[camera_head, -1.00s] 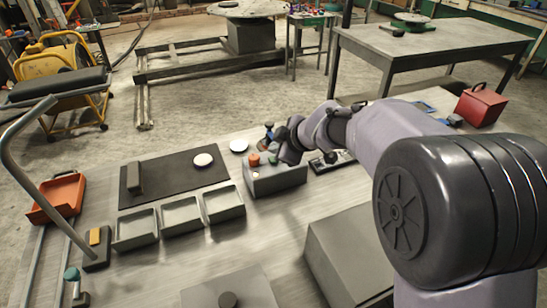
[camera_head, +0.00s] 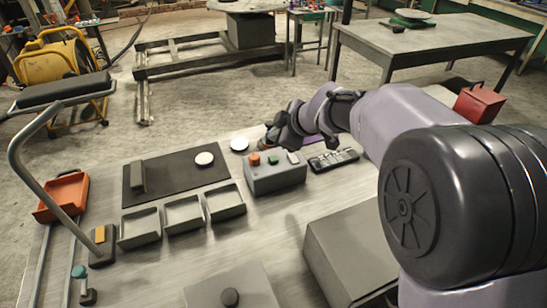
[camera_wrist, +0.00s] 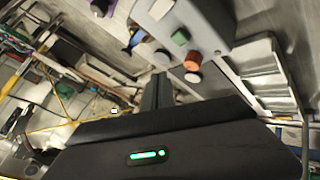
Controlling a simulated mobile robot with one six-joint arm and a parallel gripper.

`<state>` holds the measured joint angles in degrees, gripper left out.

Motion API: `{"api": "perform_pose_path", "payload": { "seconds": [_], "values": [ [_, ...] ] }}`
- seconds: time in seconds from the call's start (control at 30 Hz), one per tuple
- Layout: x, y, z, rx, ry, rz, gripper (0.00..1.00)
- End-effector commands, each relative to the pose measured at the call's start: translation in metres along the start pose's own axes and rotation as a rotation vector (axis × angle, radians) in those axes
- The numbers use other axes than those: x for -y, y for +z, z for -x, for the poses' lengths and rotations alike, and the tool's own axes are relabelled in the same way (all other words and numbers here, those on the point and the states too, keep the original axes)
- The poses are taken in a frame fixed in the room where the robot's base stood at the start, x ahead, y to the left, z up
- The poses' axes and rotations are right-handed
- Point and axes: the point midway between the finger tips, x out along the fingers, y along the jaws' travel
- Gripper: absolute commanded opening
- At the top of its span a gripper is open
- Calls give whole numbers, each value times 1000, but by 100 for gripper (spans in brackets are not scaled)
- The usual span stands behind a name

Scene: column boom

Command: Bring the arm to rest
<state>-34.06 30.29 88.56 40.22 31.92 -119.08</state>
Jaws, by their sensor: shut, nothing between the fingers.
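My arm reaches in from the right in the head view, over the worktable (camera_head: 215,262). My gripper (camera_head: 268,139) is at its far end, small and dark, above and behind a grey button box (camera_head: 277,181). In the wrist view my gripper (camera_wrist: 158,90) shows as a dark body with a green light and shut fingers, with nothing held. The button box (camera_wrist: 215,20), with its green button (camera_wrist: 180,37) and red button (camera_wrist: 193,61), lies beyond the fingertips. I cannot tell the exact gap between the fingers and the box.
Three grey trays (camera_head: 182,231) and a dark mat (camera_head: 187,188) lie left of the box. A black keyed unit (camera_head: 333,159) lies to its right. A large grey block (camera_head: 352,250) stands in front, below my arm. A red box (camera_head: 479,103) stands at the right.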

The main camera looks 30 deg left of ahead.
Motion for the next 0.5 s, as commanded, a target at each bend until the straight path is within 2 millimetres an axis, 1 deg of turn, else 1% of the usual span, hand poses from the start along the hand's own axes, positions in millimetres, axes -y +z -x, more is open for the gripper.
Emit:
{"api": "perform_pose_path", "payload": {
  "seconds": [0.2, 0.27, 0.33, 0.37, 0.4, 0.43, 0.47, 0.5],
  "values": [
    [0, 0, 0, 0, 0, 0, 0],
    [-1, 2, 6, 3, 3, -18, 0],
    [-4, 11, 33, 18, 12, -104, 0],
    [-5, 18, 52, 31, 19, -169, 0],
    [-4, 29, 84, 51, 31, -282, 0],
    [0, 39, 111, 70, 44, -381, 0],
    [7, 50, 140, 91, 58, -489, 0],
    [20, 65, 176, 120, 81, -642, 0]
  ]
}}
